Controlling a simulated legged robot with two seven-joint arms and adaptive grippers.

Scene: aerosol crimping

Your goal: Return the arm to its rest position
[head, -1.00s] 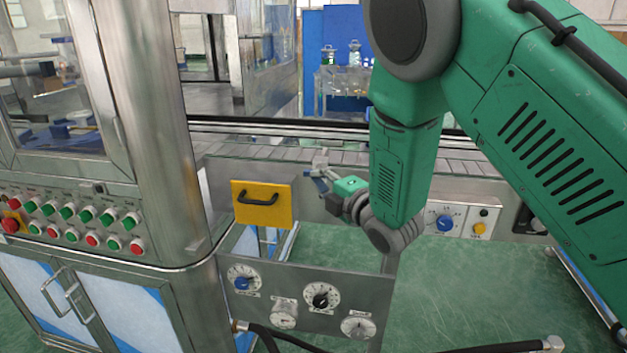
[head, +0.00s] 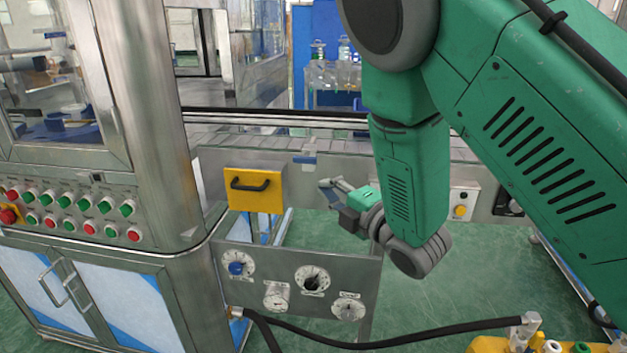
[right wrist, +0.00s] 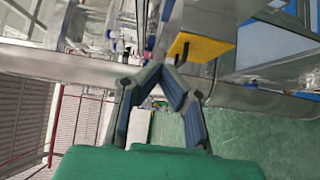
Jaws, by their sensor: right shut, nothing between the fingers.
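My right arm reaches down across the right half of the head view in green and grey. My right gripper (head: 326,188) is small there, pointing left, in free air in front of the conveyor's side and right of the yellow panel with a black handle (head: 256,189). In the right wrist view, the right gripper (right wrist: 160,78) has its blue-padded fingers drawn together at the tips, with nothing between them. The yellow panel (right wrist: 199,45) shows beyond and to the right of the fingertips. My left gripper is in neither view.
The steel conveyor (head: 240,137) runs behind the gripper. A dial panel (head: 293,275) stands below it. A cabinet with buttons (head: 85,220) is at left. A black hose (head: 400,338) crosses low. A yellow crate with bottles (head: 490,345) is at bottom right. Green floor lies open.

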